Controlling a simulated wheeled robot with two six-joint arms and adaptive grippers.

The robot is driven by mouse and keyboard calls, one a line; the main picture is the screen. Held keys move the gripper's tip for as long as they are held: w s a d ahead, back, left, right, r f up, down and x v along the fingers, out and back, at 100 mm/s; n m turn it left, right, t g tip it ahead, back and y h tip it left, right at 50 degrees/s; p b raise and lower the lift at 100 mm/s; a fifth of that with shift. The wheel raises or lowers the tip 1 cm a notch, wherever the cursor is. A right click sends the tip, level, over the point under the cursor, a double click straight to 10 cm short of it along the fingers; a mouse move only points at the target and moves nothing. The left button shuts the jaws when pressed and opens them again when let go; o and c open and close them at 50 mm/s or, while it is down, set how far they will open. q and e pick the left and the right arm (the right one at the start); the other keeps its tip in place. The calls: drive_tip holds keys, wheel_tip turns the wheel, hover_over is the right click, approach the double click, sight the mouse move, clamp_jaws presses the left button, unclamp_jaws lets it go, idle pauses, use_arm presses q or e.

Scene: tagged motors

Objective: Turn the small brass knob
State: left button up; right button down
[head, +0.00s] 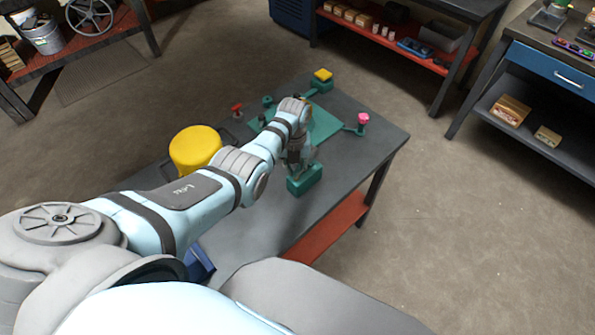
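My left arm reaches over the dark table (358,152) in the head view. My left gripper (301,160) points down just above and behind a small green block (305,181) near the table's right edge. The gripper is small and partly covered by its own wrist, so I cannot tell whether its fingers are open or shut. I cannot make out a small brass knob; the arm and gripper hide part of the table there. My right gripper is not in view.
A green plate (325,123) lies on the table. Around it are a pink knob (363,119), a red knob (237,108) and a yellow-topped green block (323,75). A large yellow cylinder (195,149) stands left. Other benches stand beyond open floor (440,220).

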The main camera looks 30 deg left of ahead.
use_arm(q)
drive_tip(key=shift+d+f, duration=0.1)
drive_tip(key=shift+f, duration=0.5)
drive_tip(key=shift+r, duration=0.15)
drive_tip(key=shift+w+r, duration=0.15)
drive_tip(key=shift+w, duration=0.05)
drive_tip(key=o, duration=0.4)
wheel_tip(320, 180, up, 7)
drive_tip(key=shift+w+r, duration=0.2)
drive_tip(key=shift+w, duration=0.25)
drive_tip(key=shift+s, duration=0.1)
